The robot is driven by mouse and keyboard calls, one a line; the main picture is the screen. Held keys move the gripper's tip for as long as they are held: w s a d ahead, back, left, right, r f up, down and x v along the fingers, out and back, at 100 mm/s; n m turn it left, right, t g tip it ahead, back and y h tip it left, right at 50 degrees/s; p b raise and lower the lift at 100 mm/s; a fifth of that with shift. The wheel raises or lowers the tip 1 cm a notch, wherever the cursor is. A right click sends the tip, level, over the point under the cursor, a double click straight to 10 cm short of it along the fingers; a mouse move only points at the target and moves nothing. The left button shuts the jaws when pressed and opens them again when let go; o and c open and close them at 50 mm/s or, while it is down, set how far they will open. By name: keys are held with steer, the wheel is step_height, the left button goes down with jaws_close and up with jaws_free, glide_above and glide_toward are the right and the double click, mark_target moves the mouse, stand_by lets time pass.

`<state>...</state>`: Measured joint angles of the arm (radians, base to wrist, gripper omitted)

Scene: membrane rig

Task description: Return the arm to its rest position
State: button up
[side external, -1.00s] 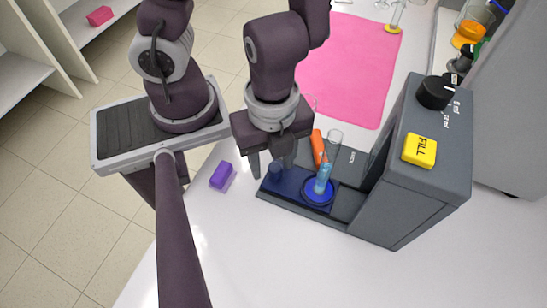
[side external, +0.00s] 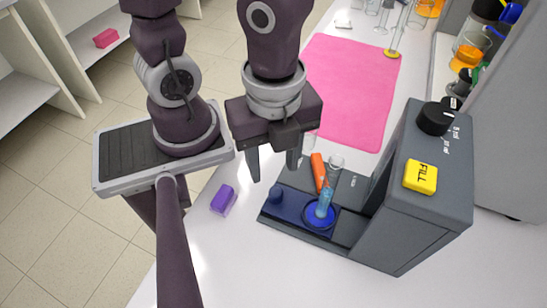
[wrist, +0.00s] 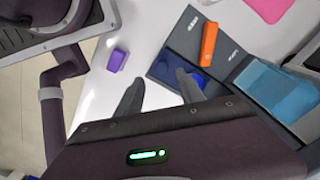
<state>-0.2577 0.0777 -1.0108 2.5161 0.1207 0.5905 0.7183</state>
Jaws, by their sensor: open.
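My gripper (side external: 273,168) is open and empty, raised above the blue base plate at the left end of the grey rig. In the wrist view its two fingers (wrist: 160,92) stand apart with nothing between them. The grey rig (side external: 415,215) has a yellow FILL button (side external: 420,177) and a black knob (side external: 435,118) on top. A clear tube with blue liquid (side external: 325,202) stands in a blue round holder (side external: 310,226) on the plate. An orange piece (side external: 318,171) lies beside it and also shows in the wrist view (wrist: 209,43).
A purple block (side external: 223,198) lies on the white table left of the rig. A pink mat (side external: 352,90) lies behind it. Glassware with orange liquid (side external: 468,52) stands at the back right. White shelving with a red block (side external: 106,38) is at the far left.

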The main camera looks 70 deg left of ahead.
steer(key=w+a+r+n+t, duration=0.3)
steer(key=a+r+n+t, duration=0.2)
steer(key=a+r+n, duration=0.6)
step_height(320, 180, up, 2)
steer(key=n, duration=0.7)
steer(key=shift+t, duration=0.3)
steer(key=shift+a, duration=0.1)
